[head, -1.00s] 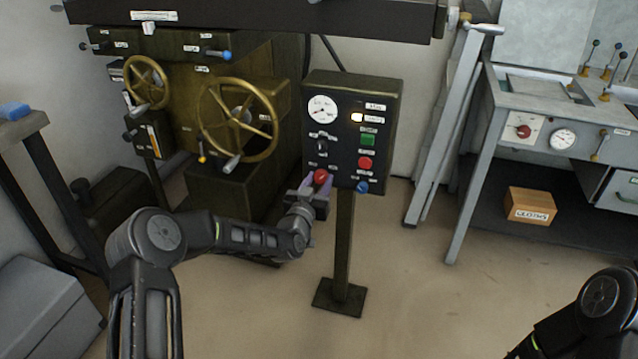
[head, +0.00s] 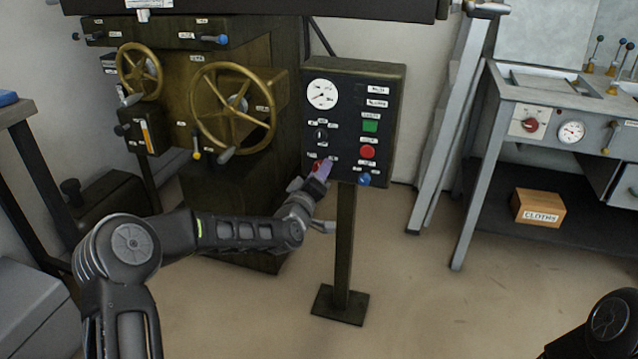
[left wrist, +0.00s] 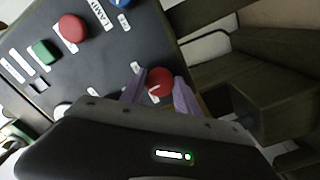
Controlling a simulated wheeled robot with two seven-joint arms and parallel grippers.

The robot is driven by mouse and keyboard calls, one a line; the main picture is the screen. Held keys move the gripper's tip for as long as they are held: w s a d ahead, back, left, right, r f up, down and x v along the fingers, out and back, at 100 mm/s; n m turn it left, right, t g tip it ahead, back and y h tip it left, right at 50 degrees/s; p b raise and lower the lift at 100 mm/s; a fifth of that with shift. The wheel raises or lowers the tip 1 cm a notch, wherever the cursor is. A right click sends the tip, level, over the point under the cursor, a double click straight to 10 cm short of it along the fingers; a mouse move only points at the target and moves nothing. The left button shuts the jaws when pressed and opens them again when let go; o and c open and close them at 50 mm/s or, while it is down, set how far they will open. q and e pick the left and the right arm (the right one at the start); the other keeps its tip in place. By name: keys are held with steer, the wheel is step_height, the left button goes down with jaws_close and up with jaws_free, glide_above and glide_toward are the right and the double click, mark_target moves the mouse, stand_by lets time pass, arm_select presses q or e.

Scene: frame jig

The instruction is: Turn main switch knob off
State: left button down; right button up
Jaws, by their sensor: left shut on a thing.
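The main switch knob (head: 317,165) is red and sits at the lower left of the dark control box (head: 343,112) in the head view, partly hidden by my left gripper. In the left wrist view the red knob (left wrist: 160,78), with a white pointer line, is between the two purple fingers. My left gripper (head: 322,172) is shut on the knob, its fingers tilted in the head view. It also shows in the left wrist view (left wrist: 158,88). The indicator spot at the box's upper right looks dark. My right gripper is out of view.
Beside the knob are a blue knob (head: 364,180), a red button (head: 367,152), a green button (head: 370,126) and a white gauge (head: 321,94). The box stands on a post (head: 344,240). A machine with brass handwheels (head: 232,108) is left. Floor in front is clear.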

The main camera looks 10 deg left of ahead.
arm_select(q)
steer(key=shift+n+b, duration=3.35)
steer(key=shift+n, duration=0.65)
steer(key=shift+r, duration=0.1)
steer(key=c, duration=0.9)
jaws_free()
steer(key=shift+s, duration=0.1)
steer(key=s+p, duration=0.1)
steer(key=s, duration=0.6)
steer(key=shift+s+a, duration=0.25)
steer(key=shift+s, duration=0.05)
